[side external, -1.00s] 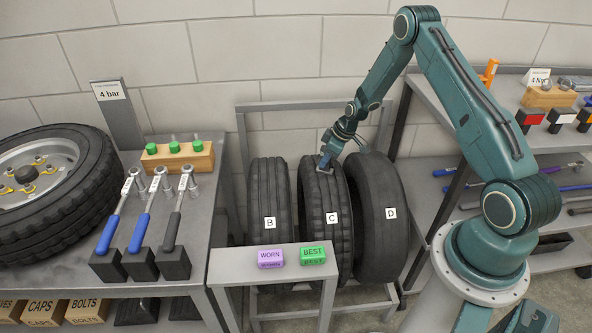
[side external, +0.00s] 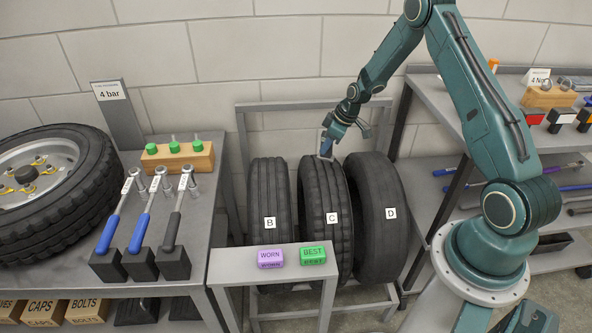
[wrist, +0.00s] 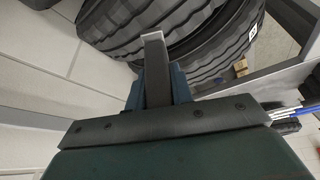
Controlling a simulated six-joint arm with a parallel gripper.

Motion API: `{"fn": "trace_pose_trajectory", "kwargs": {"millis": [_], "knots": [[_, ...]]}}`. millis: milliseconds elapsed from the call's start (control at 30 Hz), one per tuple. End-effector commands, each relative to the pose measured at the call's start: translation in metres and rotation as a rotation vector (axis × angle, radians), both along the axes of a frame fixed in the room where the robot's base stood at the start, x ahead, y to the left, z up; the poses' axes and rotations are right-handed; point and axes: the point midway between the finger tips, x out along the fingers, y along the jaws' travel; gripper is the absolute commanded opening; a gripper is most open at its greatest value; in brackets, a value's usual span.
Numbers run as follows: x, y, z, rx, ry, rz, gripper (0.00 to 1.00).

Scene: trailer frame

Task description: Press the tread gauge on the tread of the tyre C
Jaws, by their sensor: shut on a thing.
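Tyre C (side external: 322,190) stands upright in the rack between tyre B (side external: 268,190) and tyre D (side external: 382,225). My gripper (side external: 328,143) is above the upper tread of tyre C, shut on the tread gauge (side external: 325,153). The gauge points down, its lower end at the top of the tyre; I cannot tell if it touches. In the wrist view the gauge is a grey bar (wrist: 155,70) between my bluish fingers, its pale end up against a tyre's edge in the picture. Tyre treads fill the top there.
A small stand with a purple WORN block (side external: 270,258) and a green BEST block (side external: 312,255) is in front of the tyres. A bench with torque wrenches (side external: 144,225) and a wheel is on the left. Shelves (side external: 440,105) with tools are on the right.

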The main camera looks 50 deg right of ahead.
Motion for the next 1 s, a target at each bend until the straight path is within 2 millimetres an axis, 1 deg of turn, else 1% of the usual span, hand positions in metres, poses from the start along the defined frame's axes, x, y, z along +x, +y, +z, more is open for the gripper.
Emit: {"fn": "trace_pose_trajectory", "kwargs": {"millis": [133,667,767,867,967,1000], "knots": [[0.0,0.0,0.004,0.0,0.0,0.0,0.0],[0.001,0.002,0.005,0.0,0.0,0.002,0.0],[0.003,0.007,0.007,-0.001,0.0,0.009,0.0],[0.008,0.018,0.011,-0.001,0.0,0.021,0.0],[0.014,0.035,0.016,-0.002,0.002,0.039,0.0],[0.017,0.044,0.019,-0.003,0.002,0.048,0.0]]}}
